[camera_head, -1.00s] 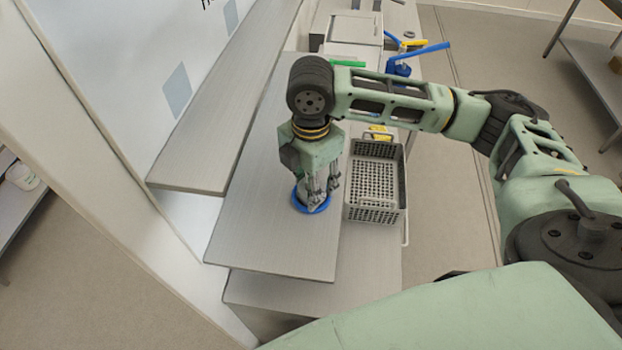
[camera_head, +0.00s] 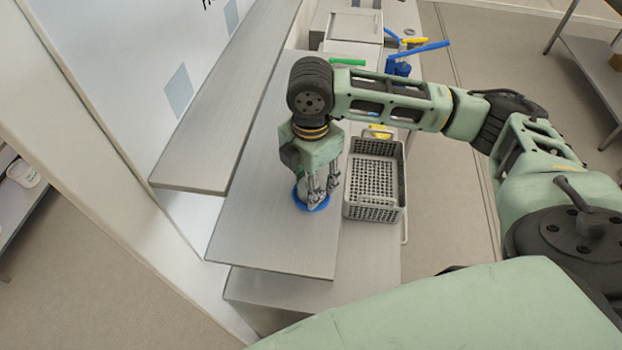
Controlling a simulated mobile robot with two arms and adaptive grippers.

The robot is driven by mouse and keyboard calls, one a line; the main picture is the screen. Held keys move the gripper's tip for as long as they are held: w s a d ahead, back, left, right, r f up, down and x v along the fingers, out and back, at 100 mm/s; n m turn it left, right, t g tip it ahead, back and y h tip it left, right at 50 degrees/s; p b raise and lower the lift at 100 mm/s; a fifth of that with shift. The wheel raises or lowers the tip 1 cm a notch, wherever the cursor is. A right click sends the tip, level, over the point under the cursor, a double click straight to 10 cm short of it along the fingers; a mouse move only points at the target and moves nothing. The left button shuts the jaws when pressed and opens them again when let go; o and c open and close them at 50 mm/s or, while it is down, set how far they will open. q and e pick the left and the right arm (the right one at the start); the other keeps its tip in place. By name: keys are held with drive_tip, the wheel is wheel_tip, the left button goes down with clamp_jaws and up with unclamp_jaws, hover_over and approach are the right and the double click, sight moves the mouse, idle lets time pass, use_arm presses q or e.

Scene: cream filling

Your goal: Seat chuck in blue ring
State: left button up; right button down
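The blue ring (camera_head: 298,201) lies flat on the grey shelf board in the middle of the view, left of the mesh basket. My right gripper (camera_head: 322,194) points straight down over the ring, with its fingertips low at the ring's right side. A pale metallic piece, apparently the chuck (camera_head: 303,190), shows beside and behind the fingers, standing within the ring's outline. The fingers and gripper body hide much of it. I cannot tell whether the fingers press on it or whether it sits fully down in the ring. My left gripper is not in view.
A grey mesh basket (camera_head: 347,205) stands close to the right of the gripper. A raised grey ledge (camera_head: 210,150) runs along the wall on the left. Blue, yellow and green items (camera_head: 400,68) lie at the back. The front of the shelf board (camera_head: 270,250) is clear.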

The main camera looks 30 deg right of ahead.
drive_tip(key=shift+f, duration=0.2)
idle(0.5)
drive_tip(key=c, duration=0.9)
unclamp_jaws()
drive_tip(key=shift+r, duration=3.5)
drive_tip(key=shift+s+f, duration=0.1)
